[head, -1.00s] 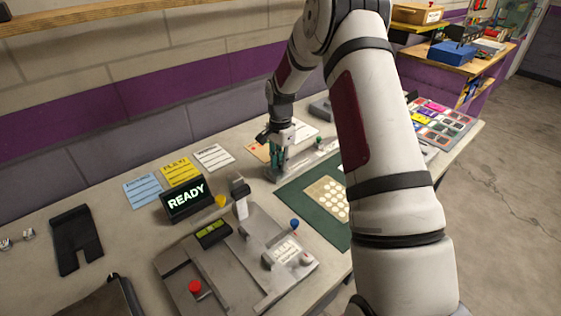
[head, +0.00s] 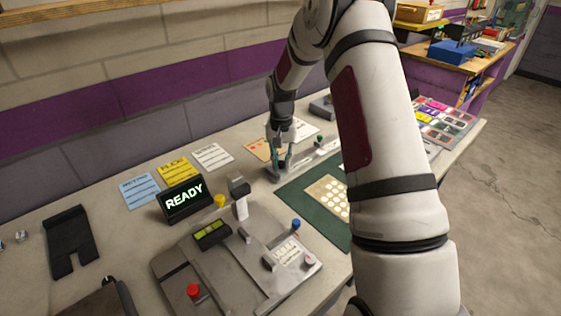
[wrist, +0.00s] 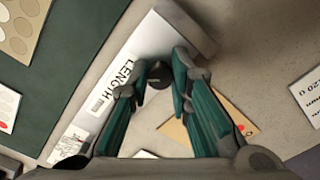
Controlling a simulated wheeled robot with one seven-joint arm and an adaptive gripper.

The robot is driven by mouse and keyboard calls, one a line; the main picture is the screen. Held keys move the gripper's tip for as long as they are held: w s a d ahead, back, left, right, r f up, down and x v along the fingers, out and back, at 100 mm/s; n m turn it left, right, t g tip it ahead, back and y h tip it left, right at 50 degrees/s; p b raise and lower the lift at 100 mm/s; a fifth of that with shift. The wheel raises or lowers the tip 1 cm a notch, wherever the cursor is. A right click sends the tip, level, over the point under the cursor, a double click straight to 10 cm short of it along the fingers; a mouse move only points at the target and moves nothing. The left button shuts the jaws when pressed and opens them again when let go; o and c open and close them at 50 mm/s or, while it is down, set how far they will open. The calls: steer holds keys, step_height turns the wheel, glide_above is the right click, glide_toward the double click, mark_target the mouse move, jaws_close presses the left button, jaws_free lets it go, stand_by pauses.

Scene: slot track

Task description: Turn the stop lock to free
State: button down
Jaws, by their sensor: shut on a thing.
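The grey length-stop track (head: 275,174) lies at the back of the bench. In the wrist view it shows as a pale bar marked LENGTH (wrist: 121,75). A dark round knob (wrist: 159,76), which I take for the stop lock, sits beside the label. My gripper (head: 281,167) is down at the near-left end of the track. In the wrist view its green fingers (wrist: 160,80) close around the dark knob. The lock's markings and its setting are not readable; in the head view the fingers hide the knob.
A green mat with pale discs (head: 309,222) lies in front of the track. A READY display (head: 185,199) and a grey fixture with a red button (head: 193,290) stand nearer. Paper cards (head: 212,157) lie along the back. My own arm hides part of the bench's right.

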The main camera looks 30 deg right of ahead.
steer(key=n, duration=0.3)
steer(key=shift+n, duration=0.4)
steer(key=n, duration=0.3)
steer(key=shift+d+n, duration=0.1)
steer(key=shift+n, duration=0.2)
steer(key=n, duration=0.3)
steer(key=shift+n, duration=0.4)
steer(key=n, duration=0.3)
steer(key=shift+d, duration=0.1)
steer(key=n, duration=0.7)
steer(key=shift+n+p, duration=0.35)
steer(key=shift+n, duration=0.05)
steer(key=n, duration=0.5)
steer(key=shift+w+n+p, duration=0.15)
steer(key=shift+n+p, duration=0.15)
steer(key=shift+n, duration=0.1)
